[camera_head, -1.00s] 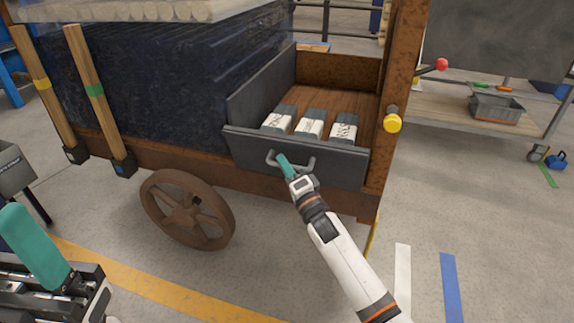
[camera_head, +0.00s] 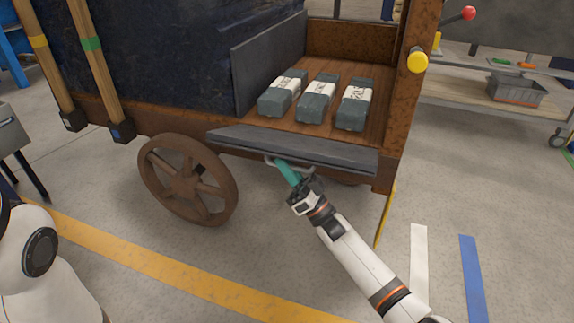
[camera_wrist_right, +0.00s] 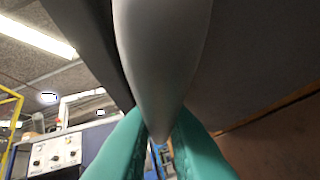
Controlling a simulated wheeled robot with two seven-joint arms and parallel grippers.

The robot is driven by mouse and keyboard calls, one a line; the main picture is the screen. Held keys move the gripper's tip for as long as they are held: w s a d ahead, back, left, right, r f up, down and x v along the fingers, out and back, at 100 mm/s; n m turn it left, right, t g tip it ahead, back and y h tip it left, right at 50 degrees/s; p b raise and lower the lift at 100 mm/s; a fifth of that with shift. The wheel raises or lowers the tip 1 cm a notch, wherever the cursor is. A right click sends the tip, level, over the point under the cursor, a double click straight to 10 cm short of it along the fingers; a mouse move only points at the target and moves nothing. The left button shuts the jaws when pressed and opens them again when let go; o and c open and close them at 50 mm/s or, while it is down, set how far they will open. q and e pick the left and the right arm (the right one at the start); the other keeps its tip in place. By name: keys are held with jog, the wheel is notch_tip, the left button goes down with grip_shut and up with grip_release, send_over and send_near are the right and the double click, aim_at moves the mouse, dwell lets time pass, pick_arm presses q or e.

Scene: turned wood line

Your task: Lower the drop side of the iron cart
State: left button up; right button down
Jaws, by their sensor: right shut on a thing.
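The iron cart (camera_head: 170,128) is rusty brown with a spoked wheel. Its drop side (camera_head: 300,148) is a dark grey panel, tilted outward and down so that the cart's wooden floor shows behind it. My right gripper (camera_head: 284,168) is shut on the panel's handle (camera_head: 268,160). In the right wrist view the teal fingers (camera_wrist_right: 160,140) close around the grey handle bar (camera_wrist_right: 160,60). Only my left arm's white link shows at the lower left; the left gripper is out of the picture.
Several dark blocks with white labels, one of them here (camera_head: 317,98), lie on the cart floor. A yellow knob (camera_head: 418,61) sits on the right post. Two wooden stakes lean at the left. A shelf trolley (camera_head: 470,85) stands behind right. Floor in front is clear.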

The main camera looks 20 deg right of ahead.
jog(key=shift+w+d+f+b, duration=0.1)
jog(key=shift+f+b, duration=0.15)
jog(key=shift+f, duration=0.65)
jog(key=shift+w+d+f+b, duration=0.1)
jog(key=shift+f+b, duration=0.15)
jog(key=shift+f, duration=0.65)
jog(key=c, duration=1.5)
grip_release()
jog(key=shift+o, duration=0.2)
